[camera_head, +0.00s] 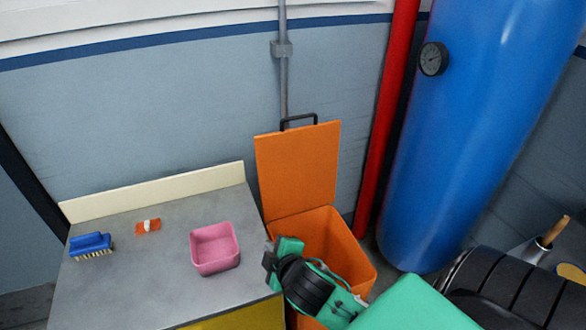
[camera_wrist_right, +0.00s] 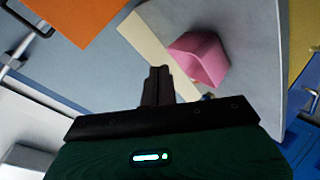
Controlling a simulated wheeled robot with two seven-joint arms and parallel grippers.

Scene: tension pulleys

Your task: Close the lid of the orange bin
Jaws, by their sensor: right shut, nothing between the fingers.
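The orange bin (camera_head: 345,247) stands to the right of the grey-topped table. Its orange lid (camera_head: 298,168) is open, standing upright at the back with a black handle (camera_head: 299,119) on its top edge. The lid also shows at the upper left of the right wrist view (camera_wrist_right: 75,18). My right gripper (camera_head: 268,260) is in front of the bin's opening and hides part of its front and left side. In the right wrist view its dark fingers (camera_wrist_right: 158,84) are together and empty, apart from the lid. My left gripper is not in view.
The table (camera_head: 130,290) at left carries a pink container (camera_head: 214,248), a blue brush (camera_head: 90,245) and a small orange-and-white item (camera_head: 148,226). A red pipe (camera_head: 388,110) and a large blue tank (camera_head: 465,130) stand close behind and right of the bin.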

